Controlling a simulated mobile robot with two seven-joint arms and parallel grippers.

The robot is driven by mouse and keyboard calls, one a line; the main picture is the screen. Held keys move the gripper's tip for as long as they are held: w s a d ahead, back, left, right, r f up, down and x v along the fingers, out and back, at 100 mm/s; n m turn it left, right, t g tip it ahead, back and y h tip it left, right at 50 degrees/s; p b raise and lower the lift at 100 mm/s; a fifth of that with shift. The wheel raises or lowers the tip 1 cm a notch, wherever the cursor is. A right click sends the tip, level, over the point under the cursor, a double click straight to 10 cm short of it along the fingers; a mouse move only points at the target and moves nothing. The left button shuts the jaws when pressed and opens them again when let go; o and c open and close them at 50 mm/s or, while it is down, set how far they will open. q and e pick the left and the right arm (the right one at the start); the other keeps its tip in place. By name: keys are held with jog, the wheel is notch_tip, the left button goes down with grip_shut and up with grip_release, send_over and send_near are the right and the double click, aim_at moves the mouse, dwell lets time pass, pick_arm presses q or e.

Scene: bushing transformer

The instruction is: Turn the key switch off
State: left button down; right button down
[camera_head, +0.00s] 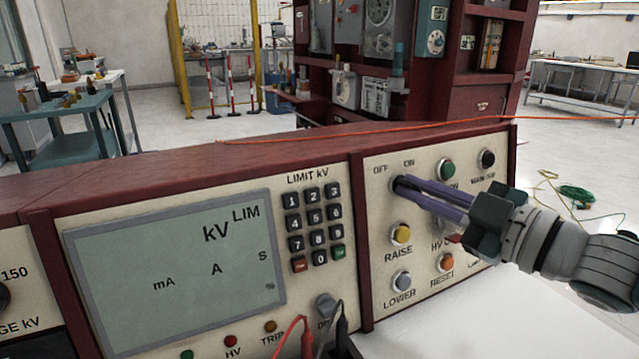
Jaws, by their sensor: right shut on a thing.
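The control panel (375,250) is cream with a dark red frame. The key switch (399,184) sits at its upper part, just under the "OFF" and "ON" labels. My right gripper (408,188) reaches in from the right, and its two purple fingers are shut on the key switch. The fingers hide most of the key, so I cannot tell which label it points to. My left gripper is not in view.
Yellow RAISE (401,234), blue-grey LOWER (402,281) and orange RESET (445,262) buttons lie below the fingers. A green button (446,169) and a black button (487,159) sit above the gripper. A keypad (314,222) and display (178,272) are to the left.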

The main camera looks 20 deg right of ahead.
jog(key=c, duration=1)
grip_release()
jog(key=p+v, duration=0.1)
jog(key=v, duration=0.9)
jog(key=shift+r, duration=0.1)
